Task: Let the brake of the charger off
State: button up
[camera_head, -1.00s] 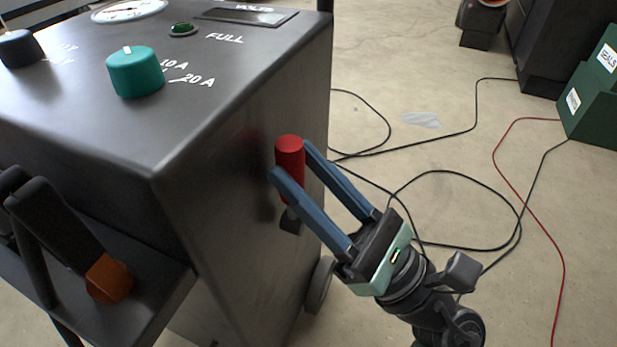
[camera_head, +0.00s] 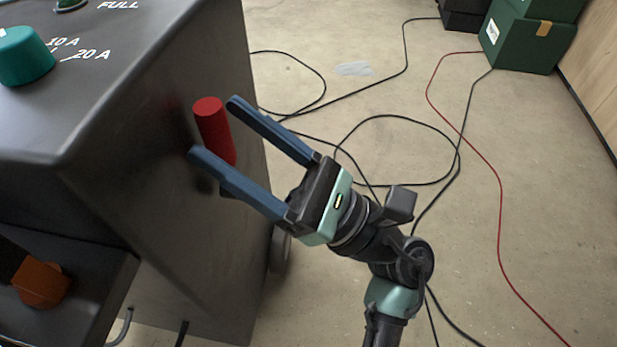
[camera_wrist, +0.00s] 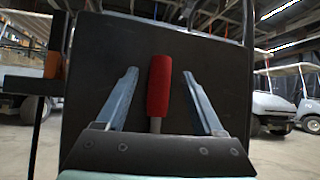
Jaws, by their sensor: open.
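The charger (camera_head: 165,200) is a dark box at the left of the head view, with dials and white lettering on top. Its brake lever has a red grip (camera_head: 215,130) on the side face. In the wrist view the red grip (camera_wrist: 159,86) stands upright on a thin metal stem. My gripper (camera_head: 212,126) is open, its two blue fingers pointing at the charger's side. In the wrist view one finger is on each side of the grip, with gaps on both sides. I cannot tell how deep the grip lies between the fingers.
Black cables (camera_head: 375,117) and a red cable (camera_head: 499,210) lie on the floor at the right. Green boxes (camera_head: 525,42) stand at the back right. An orange-tipped clamp (camera_head: 40,284) rests on the charger's front shelf. Parked carts (camera_wrist: 285,97) show in the wrist view.

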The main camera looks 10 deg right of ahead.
jog(key=p+v, duration=0.3)
jog(key=v, duration=0.9)
jog(key=shift+d+f, duration=0.2)
jog(key=shift+d, duration=0.1)
jog(key=shift+s, duration=0.15)
